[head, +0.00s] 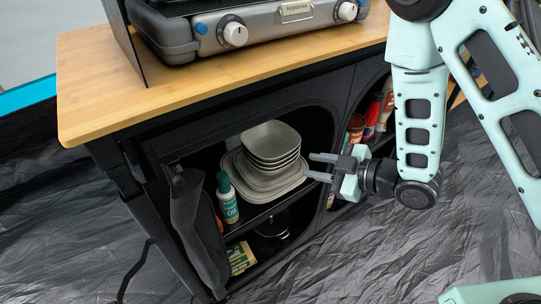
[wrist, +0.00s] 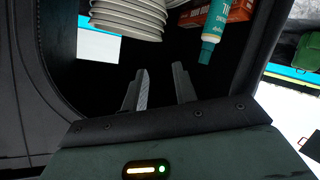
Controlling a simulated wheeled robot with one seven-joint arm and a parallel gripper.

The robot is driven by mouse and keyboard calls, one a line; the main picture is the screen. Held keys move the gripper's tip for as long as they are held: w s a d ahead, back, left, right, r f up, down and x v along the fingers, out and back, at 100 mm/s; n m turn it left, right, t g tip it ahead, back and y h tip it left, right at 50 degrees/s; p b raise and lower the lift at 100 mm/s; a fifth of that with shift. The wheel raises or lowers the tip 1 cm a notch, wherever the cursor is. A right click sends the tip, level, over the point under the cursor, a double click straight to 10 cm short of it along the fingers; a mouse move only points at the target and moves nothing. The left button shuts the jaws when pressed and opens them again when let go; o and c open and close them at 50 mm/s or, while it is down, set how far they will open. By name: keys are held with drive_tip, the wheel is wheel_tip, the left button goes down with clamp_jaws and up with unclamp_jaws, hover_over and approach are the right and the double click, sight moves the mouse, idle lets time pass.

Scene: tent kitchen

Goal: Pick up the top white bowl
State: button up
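A stack of several white bowls (head: 270,139) stands on stacked white plates (head: 262,187) on the cabinet's upper shelf. The top white bowl (head: 270,135) is uppermost, with its inside facing up. My gripper (head: 309,166) is at the right of the stack, by the shelf opening, its two fingers pointing left toward the bowls. The fingers are apart with nothing between them. In the wrist view, my gripper's fingers (wrist: 162,78) are spread and empty. There, part of a white stack (wrist: 128,16) shows at the top edge, apart from the fingers; its upper part is cut off.
A green-and-white bottle (head: 227,199) stands left of the plates. A cloth flap (head: 196,225) hangs at the opening's left. The wooden counter (head: 105,90) with a stove (head: 235,30) is above. Jars and bottles (head: 372,118) fill the right compartment. A yellow-green box (head: 240,257) sits below.

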drive_tip(key=b+x, duration=0.2)
drive_tip(key=x, duration=1.3)
drive_tip(key=shift+b, duration=0.35)
clamp_jaws()
